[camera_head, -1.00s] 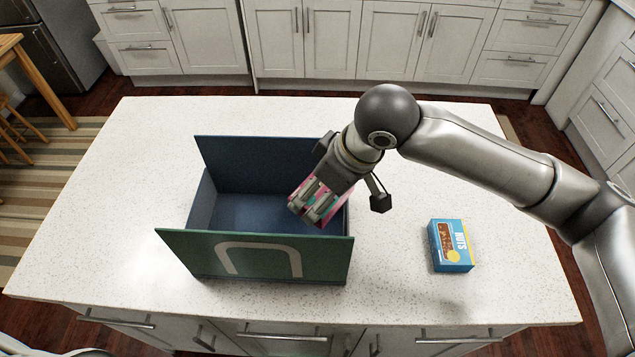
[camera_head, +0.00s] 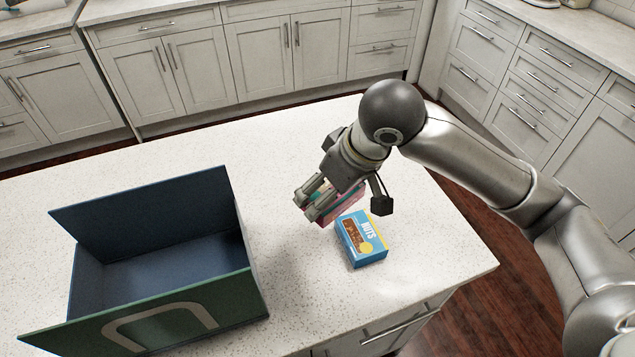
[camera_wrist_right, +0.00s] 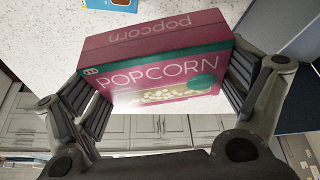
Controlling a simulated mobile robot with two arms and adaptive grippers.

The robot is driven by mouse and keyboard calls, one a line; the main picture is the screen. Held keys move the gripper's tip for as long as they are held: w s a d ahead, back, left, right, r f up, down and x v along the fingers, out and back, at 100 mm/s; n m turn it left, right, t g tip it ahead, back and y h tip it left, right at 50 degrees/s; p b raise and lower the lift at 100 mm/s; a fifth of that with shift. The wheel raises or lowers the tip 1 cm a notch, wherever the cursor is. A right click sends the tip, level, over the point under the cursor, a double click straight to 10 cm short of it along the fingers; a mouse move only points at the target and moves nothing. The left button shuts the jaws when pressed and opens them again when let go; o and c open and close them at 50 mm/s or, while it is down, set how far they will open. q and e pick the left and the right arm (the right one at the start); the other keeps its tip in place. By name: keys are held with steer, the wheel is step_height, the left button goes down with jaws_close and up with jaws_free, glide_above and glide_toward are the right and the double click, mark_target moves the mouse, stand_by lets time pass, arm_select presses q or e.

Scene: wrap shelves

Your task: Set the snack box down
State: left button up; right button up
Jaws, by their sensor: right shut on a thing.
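My right gripper (camera_head: 318,205) is shut on a pink and teal popcorn box (camera_wrist_right: 155,68), gripping it by its two ends in the right wrist view. In the head view the popcorn box (camera_head: 331,212) is mostly hidden behind the gripper and hangs over the white counter, to the right of the open box. I cannot tell whether it touches the counter. A blue nuts box (camera_head: 361,238) lies on the counter just in front and to the right of it; its corner shows in the right wrist view (camera_wrist_right: 102,4). My left gripper is out of view.
A large open green and blue box (camera_head: 258,290) with raised flaps stands at the left on the white counter (camera_head: 310,300). Free counter lies behind the gripper and between the open box and the nuts box. The counter's right edge is near the nuts box.

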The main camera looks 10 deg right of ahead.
steer(key=w+d+f, duration=0.1)
steer(key=w+f, duration=0.1)
steer(key=w, duration=0.1)
steer(key=w+d+f+p, duration=0.1)
steer(key=w+f, duration=0.2)
steer(key=w, duration=0.1)
steer(key=w+d+f, duration=0.1)
steer(key=w+f, duration=0.1)
steer(key=w, duration=0.1)
steer(key=shift+w+f+p, duration=0.25)
steer(key=shift+f+p, duration=0.1)
steer(key=shift+w+d+f, duration=0.1)
steer(key=shift+w+f, duration=0.25)
steer(key=shift+f, duration=0.15)
step_height(320, 180, down, 3)
steer(key=shift+w+r+p, duration=0.1)
steer(key=shift+p, duration=0.55)
steer(key=shift+f, duration=0.25)
steer(key=shift+f, duration=0.15)
steer(key=o, duration=0.7)
